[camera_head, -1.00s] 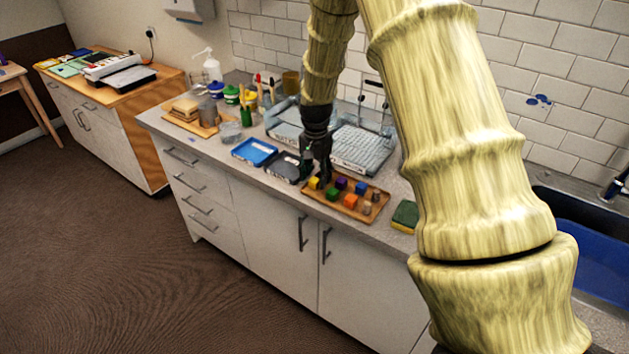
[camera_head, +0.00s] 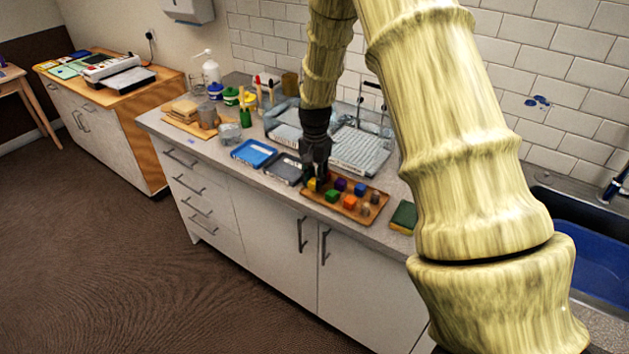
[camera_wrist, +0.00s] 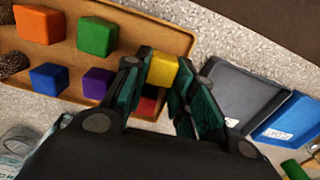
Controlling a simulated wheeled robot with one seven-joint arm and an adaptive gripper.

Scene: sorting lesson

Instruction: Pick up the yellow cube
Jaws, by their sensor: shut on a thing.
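The yellow cube (camera_wrist: 162,70) is between the two fingers of my gripper (camera_wrist: 158,88) in the wrist view, at the end of the wooden tray (camera_wrist: 180,41). My gripper is shut on the cube. In the head view, my gripper (camera_head: 315,176) is low over the left end of the tray (camera_head: 331,207), and the yellow cube (camera_head: 312,185) shows partly beside the fingers. I cannot tell whether the cube still touches the tray.
The tray also holds a green cube (camera_wrist: 97,36), an orange cube (camera_wrist: 40,25), a blue cube (camera_wrist: 49,79) and a purple cube (camera_wrist: 98,82). A red thing (camera_wrist: 148,104) lies close behind the fingers. Dark (camera_wrist: 232,90) and blue (camera_wrist: 292,122) trays stand beside it.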

